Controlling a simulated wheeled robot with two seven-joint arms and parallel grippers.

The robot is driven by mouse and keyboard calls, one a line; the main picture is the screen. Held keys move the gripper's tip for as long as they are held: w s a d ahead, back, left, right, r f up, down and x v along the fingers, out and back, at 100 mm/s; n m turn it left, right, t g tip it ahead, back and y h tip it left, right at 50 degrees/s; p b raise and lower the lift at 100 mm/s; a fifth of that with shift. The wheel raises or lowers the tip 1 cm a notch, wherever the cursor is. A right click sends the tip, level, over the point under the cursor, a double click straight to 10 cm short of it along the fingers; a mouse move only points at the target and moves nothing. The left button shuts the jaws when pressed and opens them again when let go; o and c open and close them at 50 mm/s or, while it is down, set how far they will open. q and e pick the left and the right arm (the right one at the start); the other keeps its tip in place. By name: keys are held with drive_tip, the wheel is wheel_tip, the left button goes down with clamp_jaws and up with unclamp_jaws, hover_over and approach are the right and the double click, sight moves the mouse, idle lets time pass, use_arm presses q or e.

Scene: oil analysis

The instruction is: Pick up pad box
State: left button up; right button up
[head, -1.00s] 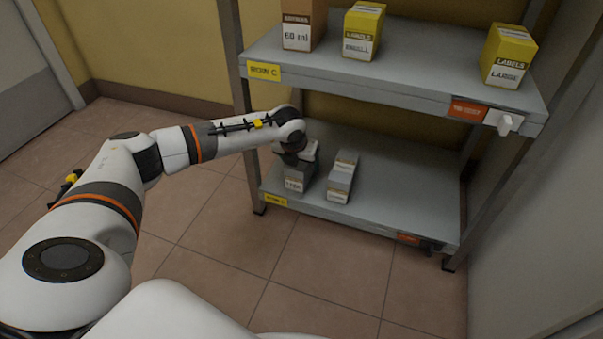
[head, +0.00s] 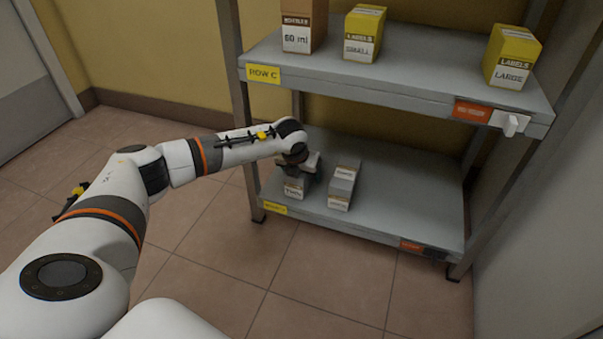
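The right box stands apart, just right of the gripper. My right gripper is out of view.
The upper shelf (head: 400,85) hangs above the boxes, close to my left wrist. It holds a brown box (head: 303,28), a small-labels box (head: 363,35) and a large-labels box (head: 512,58). A post (head: 240,120) stands left. The lower shelf's right side is clear.

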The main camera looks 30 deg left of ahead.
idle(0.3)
use_arm(q)
drive_tip(key=c, duration=1.1)
drive_tip(key=shift+c, duration=0.2)
